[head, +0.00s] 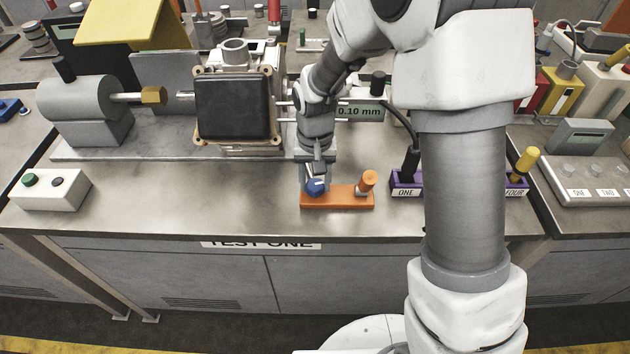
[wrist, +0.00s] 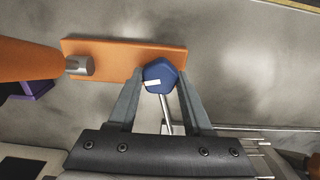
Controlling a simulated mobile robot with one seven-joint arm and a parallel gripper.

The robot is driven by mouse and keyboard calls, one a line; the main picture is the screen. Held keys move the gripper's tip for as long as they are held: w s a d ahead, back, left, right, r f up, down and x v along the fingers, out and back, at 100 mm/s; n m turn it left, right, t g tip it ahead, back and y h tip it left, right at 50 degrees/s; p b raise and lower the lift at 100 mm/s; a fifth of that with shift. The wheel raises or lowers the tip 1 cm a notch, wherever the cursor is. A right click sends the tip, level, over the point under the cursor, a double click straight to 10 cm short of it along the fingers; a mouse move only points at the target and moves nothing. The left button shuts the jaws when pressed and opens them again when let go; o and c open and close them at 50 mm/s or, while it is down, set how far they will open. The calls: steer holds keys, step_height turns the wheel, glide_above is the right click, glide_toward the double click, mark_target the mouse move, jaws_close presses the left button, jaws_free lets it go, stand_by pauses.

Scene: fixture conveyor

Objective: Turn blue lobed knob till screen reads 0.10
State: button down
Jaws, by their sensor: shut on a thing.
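The blue lobed knob (head: 316,187) sits at the left end of an orange base (head: 340,200) near the front of the bench. In the wrist view the knob (wrist: 161,76) has a white mark on its face. My gripper (head: 314,182) reaches down from above, with its fingers on either side of the knob, shut on it; the fingers also show in the wrist view (wrist: 158,88). The screen (head: 360,111) behind the gripper reads 0.10 mm; part of its surround is hidden by my arm.
A dark square block (head: 232,106) on a fixture stands behind to the left.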

mark_target(315, 184)
stand_by(0.3)
steer(key=shift+c, duration=1.5)
jaws_free()
step_height(315, 184, up, 18)
steer(key=p, duration=0.2)
steer(key=shift+f, duration=0.25)
steer(key=s+d+r+t, duration=0.2)
steer(key=s+d+r, duration=0.2)
steer(key=s, duration=0.5)
steer(key=s+d+r+t, duration=0.3)
steer(key=s+d+r, duration=0.1)
steer(key=s+d, duration=0.4)
steer(key=shift+s+d+t, duration=0.3)
steer(key=shift+s+d, duration=0.05)
steer(key=shift+s, duration=0.45)
